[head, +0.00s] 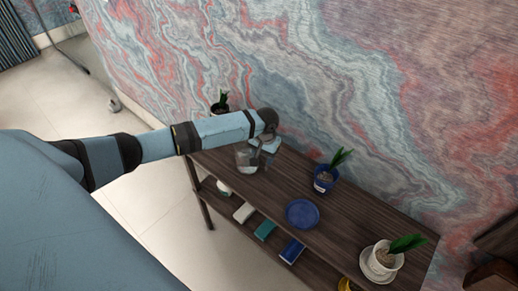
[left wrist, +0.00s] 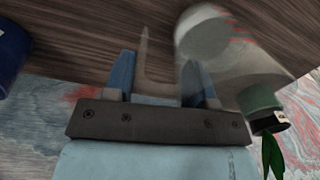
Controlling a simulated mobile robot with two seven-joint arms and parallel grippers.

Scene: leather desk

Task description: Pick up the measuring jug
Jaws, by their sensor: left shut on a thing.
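The measuring jug (head: 245,158) is clear glass and shows near the left end of the dark wooden shelf top. In the left wrist view the jug (left wrist: 240,65) is see-through, with red marks on its side and a pale round part. My left gripper (head: 267,151) is at the jug's right side. In the left wrist view its two blue fingers (left wrist: 158,85) are on either side of the jug's upright handle, and the gripper is shut on it. I cannot tell whether the jug touches the shelf top. My right gripper is not in view.
The wooden shelf unit (head: 345,218) also bears a blue plate (head: 302,213), a blue potted plant (head: 325,178) and a white potted plant (head: 384,260). A dark potted plant (head: 220,106) stands behind my left arm. Books lie on the lower shelf. A marbled wall rises behind.

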